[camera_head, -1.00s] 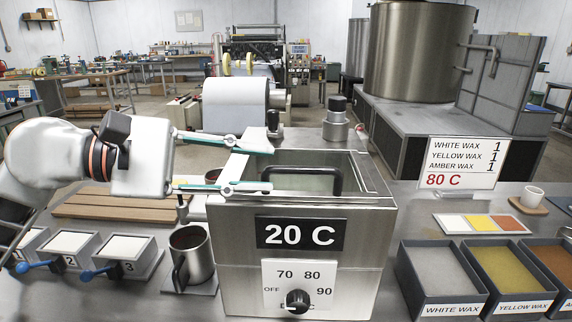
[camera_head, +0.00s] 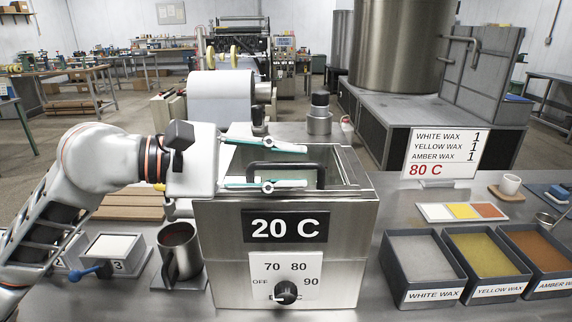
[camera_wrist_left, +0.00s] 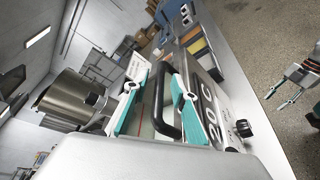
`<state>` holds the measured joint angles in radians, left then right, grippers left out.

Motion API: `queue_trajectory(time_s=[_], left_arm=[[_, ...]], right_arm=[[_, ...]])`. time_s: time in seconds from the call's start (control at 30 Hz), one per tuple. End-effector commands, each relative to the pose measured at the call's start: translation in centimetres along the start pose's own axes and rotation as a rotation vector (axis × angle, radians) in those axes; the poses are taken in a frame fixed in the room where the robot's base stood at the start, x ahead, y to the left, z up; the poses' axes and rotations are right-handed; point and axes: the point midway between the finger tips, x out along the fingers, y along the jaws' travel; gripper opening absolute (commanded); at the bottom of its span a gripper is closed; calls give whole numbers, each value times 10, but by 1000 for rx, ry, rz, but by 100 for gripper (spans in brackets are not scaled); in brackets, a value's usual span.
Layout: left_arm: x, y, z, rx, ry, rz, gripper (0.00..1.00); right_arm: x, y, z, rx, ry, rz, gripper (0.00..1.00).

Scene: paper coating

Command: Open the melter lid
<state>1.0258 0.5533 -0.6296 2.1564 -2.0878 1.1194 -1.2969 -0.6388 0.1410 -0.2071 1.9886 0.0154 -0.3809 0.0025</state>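The steel melter (camera_head: 215,245) stands on the bench, its display reading 20 C. Its lid looks shut in the head view, with a black bar handle (camera_head: 284,165) across the top. My left gripper (camera_head: 305,166) comes in from the left; its two teal-and-white fingers are apart, one on the far side and one on the near side of the handle. The left wrist view shows the handle (camera_wrist_left: 163,105) between the open fingers, with no clear contact. The dial (camera_head: 286,292) is on the melter's front. My right gripper (camera_wrist_left: 277,100) shows at the right of the wrist view, fingers apart and empty.
Wax bins (camera_head: 425,272) and a sign (camera_head: 446,154) stand to the right. A metal mug (camera_head: 180,252) stands close to the melter's left side, beside a small white-topped box (camera_head: 112,246). A black-capped bottle (camera_head: 320,115) is behind the melter.

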Motion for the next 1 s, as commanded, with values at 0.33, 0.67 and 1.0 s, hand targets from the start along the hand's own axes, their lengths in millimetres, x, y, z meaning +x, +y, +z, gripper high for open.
queue_trajectory(time_s=[0.33, 0.67, 1.0], left_arm=[[0, 1, 0, -2, 0, -1, 0], [-5, 26, 9, -89, 1, -33, 0], [-10, 83, 20, -353, -2, -134, 0]], right_arm=[[0, 2, -4, -1, 7, 3, 40], [-7, 5, -24, 9, 24, 5, 40], [-29, 3, -45, 17, 15, -5, 40]])
